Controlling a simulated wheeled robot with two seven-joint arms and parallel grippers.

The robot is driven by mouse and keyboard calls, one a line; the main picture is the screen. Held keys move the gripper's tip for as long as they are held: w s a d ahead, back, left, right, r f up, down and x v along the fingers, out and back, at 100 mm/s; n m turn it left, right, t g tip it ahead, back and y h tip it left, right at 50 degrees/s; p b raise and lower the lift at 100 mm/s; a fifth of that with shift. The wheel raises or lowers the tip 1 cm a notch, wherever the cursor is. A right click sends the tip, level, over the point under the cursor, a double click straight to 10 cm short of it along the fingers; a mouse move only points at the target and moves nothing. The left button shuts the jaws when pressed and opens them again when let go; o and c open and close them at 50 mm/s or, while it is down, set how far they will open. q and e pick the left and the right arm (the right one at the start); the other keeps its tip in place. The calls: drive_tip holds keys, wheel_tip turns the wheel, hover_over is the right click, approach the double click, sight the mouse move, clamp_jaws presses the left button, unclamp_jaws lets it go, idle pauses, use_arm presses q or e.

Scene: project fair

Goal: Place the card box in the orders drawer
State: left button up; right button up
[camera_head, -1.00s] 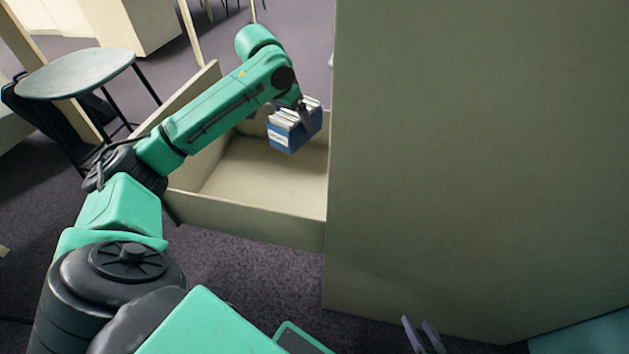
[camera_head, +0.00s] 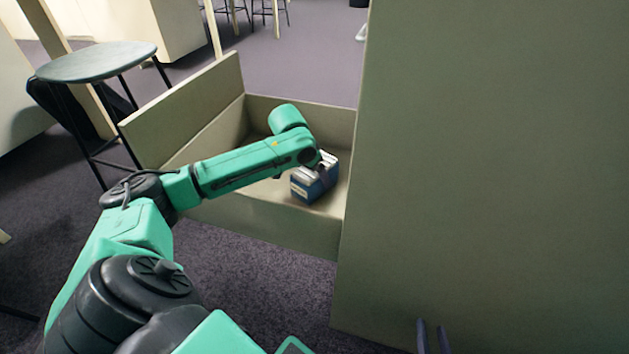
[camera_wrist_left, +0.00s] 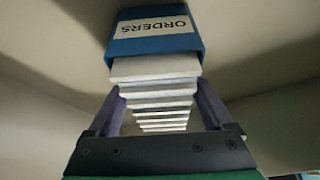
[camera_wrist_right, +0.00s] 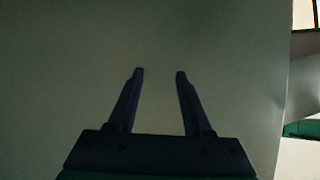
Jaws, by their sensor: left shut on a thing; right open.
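The card box (camera_head: 306,190) is blue with a row of white cards, and it is inside the open drawer (camera_head: 270,228), low near the drawer floor. I cannot tell whether it touches the floor. In the left wrist view the card box (camera_wrist_left: 155,46) shows a label reading ORDERS. My left gripper (camera_head: 322,172) is shut on it, with a finger on each side of the cards (camera_wrist_left: 155,100). My right gripper (camera_head: 432,338) is open and empty at the bottom of the head view; its two fingers (camera_wrist_right: 160,75) show apart in front of a plain panel.
A large cabinet side panel (camera_head: 480,170) fills the right of the head view, beside the drawer. A round stool (camera_head: 98,62) stands at the left behind the drawer front (camera_head: 185,110). The drawer floor left of the box looks clear.

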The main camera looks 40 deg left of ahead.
drive_tip(key=shift+w+r, duration=0.15)
drive_tip(key=shift+r, duration=0.1)
use_arm(q)
drive_tip(key=o, duration=1.5)
drive_tip(key=shift+s+r, duration=0.1)
drive_tip(key=shift+r, duration=0.1)
drive_tip(key=shift+p+v, duration=0.9)
drive_tip(key=shift+v, duration=0.3)
drive_tip(key=p+v, duration=0.3)
drive_tip(key=v, duration=0.5)
drive_tip(key=shift+a+r, duration=0.1)
drive_tip(key=shift+r, duration=0.1)
drive_tip(key=shift+s+r+p, duration=0.2)
drive_tip(key=shift+r+p, duration=0.1)
drive_tip(key=shift+r, duration=0.05)
use_arm(e)
drive_tip(key=s+g, duration=0.1)
drive_tip(key=s, duration=0.1)
drive_tip(key=s+r+g, duration=0.1)
drive_tip(key=s, duration=0.1)
drive_tip(key=shift+g, duration=0.3)
drive_tip(key=shift+r, duration=0.15)
